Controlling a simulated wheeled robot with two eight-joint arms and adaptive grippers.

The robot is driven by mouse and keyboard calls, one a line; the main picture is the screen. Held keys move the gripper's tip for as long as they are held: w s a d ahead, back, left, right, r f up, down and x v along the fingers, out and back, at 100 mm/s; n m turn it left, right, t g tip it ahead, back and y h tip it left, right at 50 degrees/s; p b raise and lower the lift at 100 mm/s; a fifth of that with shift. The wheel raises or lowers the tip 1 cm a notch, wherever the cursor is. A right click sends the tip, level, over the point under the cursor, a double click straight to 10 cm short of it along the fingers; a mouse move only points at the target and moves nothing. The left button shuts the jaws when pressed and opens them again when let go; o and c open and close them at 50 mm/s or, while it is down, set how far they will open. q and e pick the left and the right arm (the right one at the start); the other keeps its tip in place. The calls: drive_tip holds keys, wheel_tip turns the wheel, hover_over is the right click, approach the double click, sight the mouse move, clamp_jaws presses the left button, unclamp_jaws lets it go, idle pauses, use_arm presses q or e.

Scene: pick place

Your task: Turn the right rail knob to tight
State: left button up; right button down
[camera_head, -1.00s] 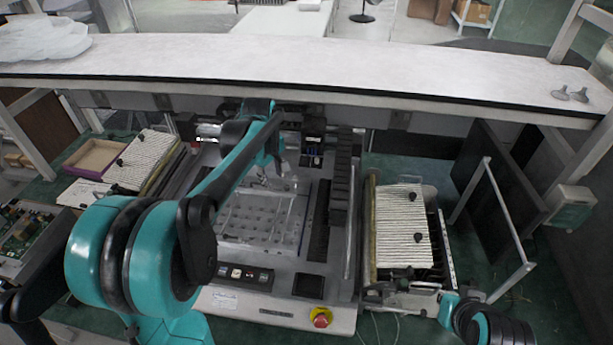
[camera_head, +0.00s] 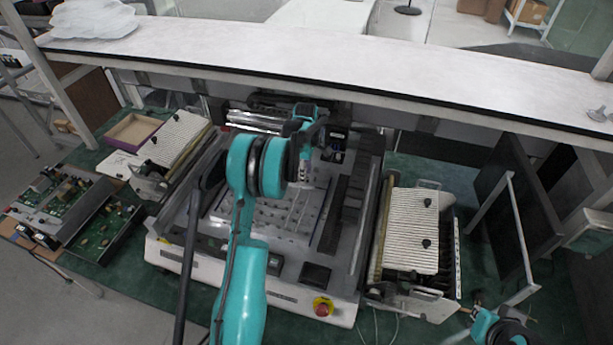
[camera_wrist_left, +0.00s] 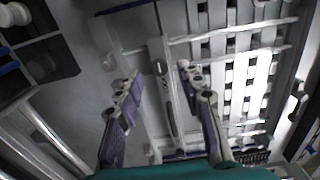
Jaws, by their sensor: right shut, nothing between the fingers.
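The grey machine with a perforated bed (camera_head: 262,210) stands in the middle of the head view. My left gripper (camera_head: 304,172), with purple fingers, hangs over the bed. In the left wrist view, my left gripper (camera_wrist_left: 158,73) is open, its two fingers apart on either side of a narrow metal rail (camera_wrist_left: 172,105). A small round slotted knob (camera_wrist_left: 159,67) sits on this rail, between the fingertips. I cannot tell whether it is the right rail knob or touches a finger. My right gripper (camera_head: 472,312) is shut and empty at the lower right, partly cut by the frame.
A ribbed white feeder panel (camera_head: 410,230) with black knobs stands right of the machine; a similar one (camera_head: 178,138) stands at left. A red stop button (camera_head: 322,307) is at the machine's front. A white shelf (camera_head: 330,75) spans the back. Open circuit-board trays (camera_head: 75,205) lie at left.

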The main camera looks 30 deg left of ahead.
use_arm(q)
drive_tip(key=shift+f, duration=0.75)
clamp_jaws()
